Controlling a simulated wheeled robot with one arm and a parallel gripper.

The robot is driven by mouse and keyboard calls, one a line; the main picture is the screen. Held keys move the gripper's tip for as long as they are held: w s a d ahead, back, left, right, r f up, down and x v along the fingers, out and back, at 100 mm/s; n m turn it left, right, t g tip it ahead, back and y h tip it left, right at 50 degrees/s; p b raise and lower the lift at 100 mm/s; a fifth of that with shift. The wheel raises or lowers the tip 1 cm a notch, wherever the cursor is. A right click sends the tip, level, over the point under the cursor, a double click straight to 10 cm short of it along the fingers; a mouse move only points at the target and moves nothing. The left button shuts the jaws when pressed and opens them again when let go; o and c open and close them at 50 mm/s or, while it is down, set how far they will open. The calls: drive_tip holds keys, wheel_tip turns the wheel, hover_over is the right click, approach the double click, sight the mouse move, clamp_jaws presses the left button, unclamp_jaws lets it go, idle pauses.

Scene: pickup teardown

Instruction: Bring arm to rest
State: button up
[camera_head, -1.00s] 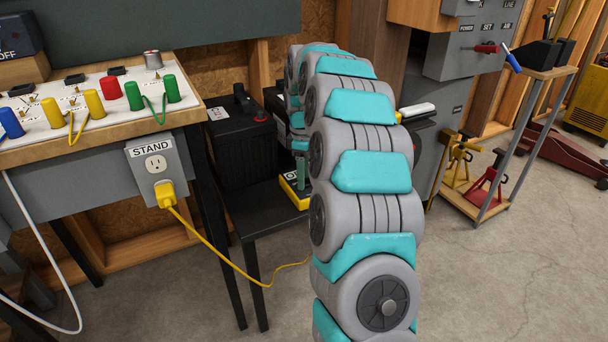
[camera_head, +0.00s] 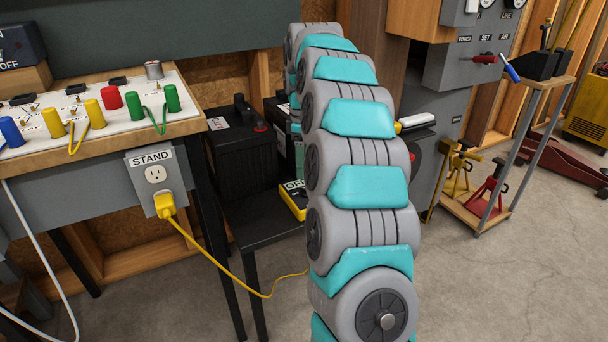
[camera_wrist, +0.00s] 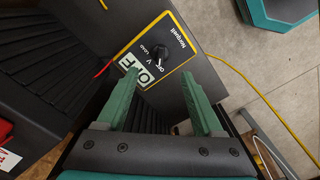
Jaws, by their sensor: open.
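My gripper (camera_wrist: 165,98) shows in the wrist view with two green fingers apart and nothing between them. It hangs above a yellow-edged black meter (camera_wrist: 158,55) with a dial and an "OFF" label, apart from it as far as I can tell. The meter also shows in the head view (camera_head: 293,196) on a low black stand, partly behind my arm. In the head view my teal and grey arm rises from the bottom and arches over toward the back, and it hides my gripper there.
A black battery (camera_head: 240,150) stands left of the meter. A bench panel (camera_head: 90,130) with colored posts is at the left, with a yellow cord (camera_head: 215,262) plugged into its outlet. A grey cabinet (camera_head: 455,65) and a wooden cart (camera_head: 475,205) stand right.

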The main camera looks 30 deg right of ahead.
drive_tip(key=shift+r, duration=0.35)
drive_tip(key=s+a+m, duration=0.4)
drive_tip(key=s+a, duration=0.8)
drive_tip(key=s, duration=0.5)
drive_tip(key=s+a+f+m, duration=0.1)
drive_tip(key=s+f+m, duration=0.1)
drive_tip(key=s, duration=0.6)
drive_tip(key=s+a+f+m+g, duration=0.1)
drive_tip(key=s+a+f, duration=0.1)
drive_tip(key=s, duration=0.6)
drive_tip(key=s+a+f+m, duration=0.2)
drive_tip(key=s+f, duration=0.1)
drive_tip(key=s, duration=0.5)
drive_tip(key=shift+s+m+g, duration=0.3)
drive_tip(key=shift+s+g, duration=0.1)
